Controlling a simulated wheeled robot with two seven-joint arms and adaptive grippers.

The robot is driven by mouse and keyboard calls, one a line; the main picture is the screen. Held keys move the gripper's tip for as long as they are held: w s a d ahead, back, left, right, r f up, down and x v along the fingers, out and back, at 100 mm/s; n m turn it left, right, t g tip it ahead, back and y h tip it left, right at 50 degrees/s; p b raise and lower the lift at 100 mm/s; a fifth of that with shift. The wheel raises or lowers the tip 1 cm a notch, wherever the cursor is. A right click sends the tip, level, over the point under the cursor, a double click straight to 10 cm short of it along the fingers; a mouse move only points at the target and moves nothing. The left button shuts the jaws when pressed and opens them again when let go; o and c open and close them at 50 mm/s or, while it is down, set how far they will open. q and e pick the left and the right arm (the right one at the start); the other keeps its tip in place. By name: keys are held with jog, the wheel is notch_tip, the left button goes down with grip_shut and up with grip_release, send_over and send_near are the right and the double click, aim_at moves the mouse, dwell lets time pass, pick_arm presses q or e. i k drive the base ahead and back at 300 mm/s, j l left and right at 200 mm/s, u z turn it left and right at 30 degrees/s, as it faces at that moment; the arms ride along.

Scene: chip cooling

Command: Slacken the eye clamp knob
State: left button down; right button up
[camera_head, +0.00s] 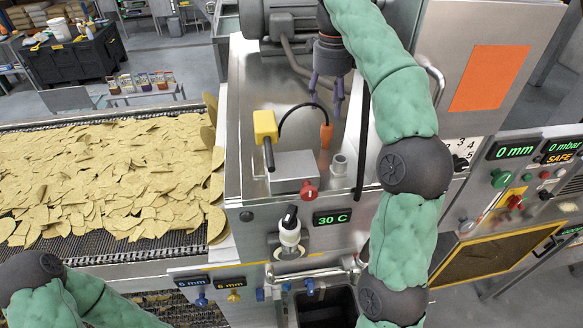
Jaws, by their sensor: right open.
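A red knob (308,190) with a pale mark sits on the front of a small metal block (292,172) on top of the steel machine. It looks like the clamp knob, though no label shows. A yellow sensor box (265,126) with a black barrel stands just behind and left of the block. A black cable arches from it to an orange plug (326,136). My right gripper (326,95) is open and empty, its purple fingers pointing down behind and above the block, apart from the knob. My left gripper is out of view; only part of that arm shows at lower left.
A conveyor (110,248) heaped with chips fills the left. A grey motor (280,20) stands behind the sensor. A white-collared valve (290,234) and a 30 C display (331,218) are on the front face. A short pipe stub (339,165) stands right of the block.

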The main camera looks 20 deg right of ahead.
aim_at(309, 193)
jog(key=k+j, duration=1.15)
jog(key=k, duration=0.1)
